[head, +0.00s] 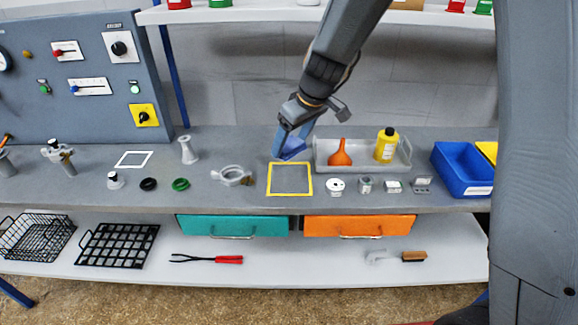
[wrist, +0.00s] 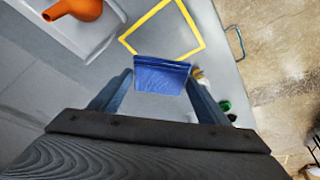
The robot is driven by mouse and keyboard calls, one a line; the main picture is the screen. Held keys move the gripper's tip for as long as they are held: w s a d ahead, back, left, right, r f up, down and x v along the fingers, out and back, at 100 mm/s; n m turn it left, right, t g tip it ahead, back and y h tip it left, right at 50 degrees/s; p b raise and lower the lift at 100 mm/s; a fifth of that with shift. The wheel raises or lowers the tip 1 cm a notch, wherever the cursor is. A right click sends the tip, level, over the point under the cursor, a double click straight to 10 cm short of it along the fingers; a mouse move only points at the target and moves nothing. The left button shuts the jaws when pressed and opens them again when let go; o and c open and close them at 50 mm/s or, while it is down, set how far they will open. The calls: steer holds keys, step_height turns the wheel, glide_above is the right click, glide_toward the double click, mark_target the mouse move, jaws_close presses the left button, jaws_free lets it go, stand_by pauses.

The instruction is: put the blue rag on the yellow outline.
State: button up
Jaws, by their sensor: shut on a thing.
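My gripper (head: 292,148) is shut on the blue rag (head: 291,152), just behind the yellow outline (head: 290,194) on the grey bench. In the wrist view the rag (wrist: 162,76) sits between the two fingers of my gripper (wrist: 160,82). The yellow outline (wrist: 199,28) lies just beyond the rag there, and its inside is bare. The rag appears held above the bench; the exact gap is hard to tell.
A grey tray (head: 318,166) with an orange funnel (head: 340,153) and a yellow bottle (head: 386,146) stands right of the rag. A clamp ring (head: 232,176) lies left of the outline, and a white disc-shaped part (head: 335,186) lies right. A shelf (head: 240,14) hangs above.

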step_height(320, 180, down, 6)
steer(key=shift+w+r, duration=0.1)
steer(key=shift+r, duration=0.05)
steer(key=shift+f, duration=2.1)
steer(key=shift+f+b, duration=0.2)
steer(key=shift+b, duration=0.1)
steer(key=o, duration=1)
steer(key=shift+r, duration=0.1)
steer(key=shift+o, duration=0.2)
steer(key=shift+r+p, duration=0.25)
steer(key=shift+p, duration=0.15)
steer(key=b+v, duration=0.1)
steer(key=v, duration=1.1)
steer(key=s+d+f+m+g+h, duration=0.1)
steer(key=s+d+m, duration=0.3)
steer(key=s, duration=0.5)
steer(key=s+d+f+m+g+h, duration=0.1)
steer(key=s+d+f+m+h, duration=0.1)
steer(key=s+d, duration=0.7)
steer(key=f+m, duration=0.1)
steer(key=m, duration=0.1)
steer(key=shift+s+d+m, duration=0.2)
steer(key=shift+s+m, duration=0.1)
steer(key=shift+s, duration=0.1)
